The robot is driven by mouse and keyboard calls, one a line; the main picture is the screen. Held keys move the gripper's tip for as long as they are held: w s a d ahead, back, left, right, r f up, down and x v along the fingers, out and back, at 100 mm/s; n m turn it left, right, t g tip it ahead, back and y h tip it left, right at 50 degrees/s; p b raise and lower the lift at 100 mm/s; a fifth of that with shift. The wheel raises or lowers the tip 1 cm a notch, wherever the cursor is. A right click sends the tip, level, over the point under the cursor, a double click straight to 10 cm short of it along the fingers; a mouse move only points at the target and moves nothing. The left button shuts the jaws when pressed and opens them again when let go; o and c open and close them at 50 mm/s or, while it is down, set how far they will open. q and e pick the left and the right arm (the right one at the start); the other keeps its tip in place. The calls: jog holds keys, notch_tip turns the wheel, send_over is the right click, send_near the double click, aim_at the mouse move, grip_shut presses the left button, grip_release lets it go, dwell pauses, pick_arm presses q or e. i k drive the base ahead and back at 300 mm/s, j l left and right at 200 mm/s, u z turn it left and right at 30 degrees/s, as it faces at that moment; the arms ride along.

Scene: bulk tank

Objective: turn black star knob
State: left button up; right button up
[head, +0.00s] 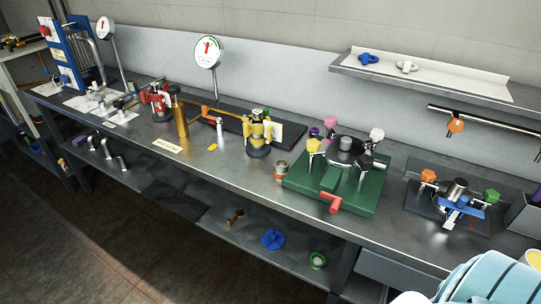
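A green block fixture (300,183) stands on the steel bench right of the middle, with a round metal lid on top. Small coloured knobs stand around the lid: yellow (313,147), pink (330,122) and white (377,134). A dark, black-looking knob (365,160) sits at the lid's right front side; its star shape is too small to make out. A red handle (331,202) sticks out at the fixture's front. Neither of my grippers is in the head view.
A smaller fixture (458,190) with orange and green knobs stands to the right. A yellow valve (258,135) and a dial gauge (207,52) are to the left. A wall shelf (430,86) hangs behind. The bench front near the fixture is mostly clear.

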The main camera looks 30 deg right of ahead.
aim_at(118, 104)
jog(key=i+j+z, duration=0.1)
jog(key=z, duration=0.3)
jog(key=i+j+z, duration=0.2)
jog(key=z, duration=0.15)
jog(key=i+j+z, duration=0.1)
jog(key=z, duration=0.3)
jog(key=i+j+z, duration=0.1)
jog(key=j+z, duration=0.25)
